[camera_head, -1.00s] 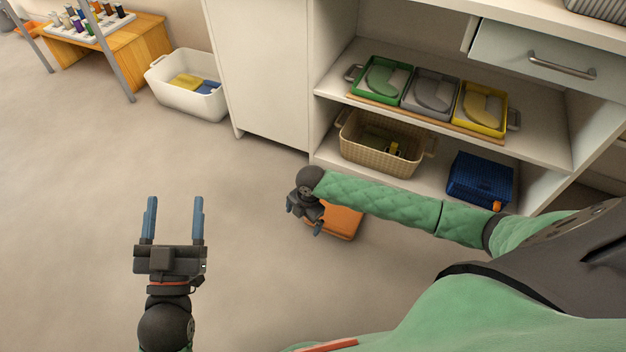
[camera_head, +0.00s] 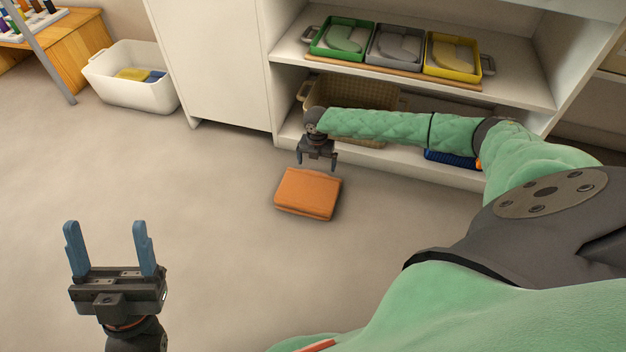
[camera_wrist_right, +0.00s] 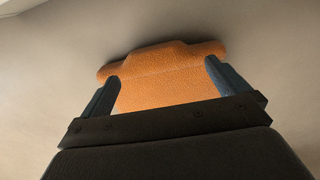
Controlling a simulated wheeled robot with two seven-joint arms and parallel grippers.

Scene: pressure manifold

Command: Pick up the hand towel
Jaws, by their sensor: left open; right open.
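The hand towel (camera_head: 308,192) is an orange, folded, roughly square bundle lying on the floor in front of the shelf unit. My right gripper (camera_head: 316,166) is open just behind the towel, on its shelf side, with its fingers pointing down toward it. In the right wrist view the towel (camera_wrist_right: 160,80) fills the space between and beyond the two open fingers (camera_wrist_right: 162,84); whether they touch it I cannot tell. My left gripper (camera_head: 106,232) is open and empty over bare floor at the lower left.
The shelf unit (camera_head: 232,178) holds green (camera_head: 315,48), grey (camera_head: 372,60) and yellow (camera_head: 432,66) trays above. A woven basket (camera_head: 350,92) and a blue item (camera_head: 450,158) are below, partly behind my right arm. A white bin (camera_head: 130,97) stands left. Floor around the towel is clear.

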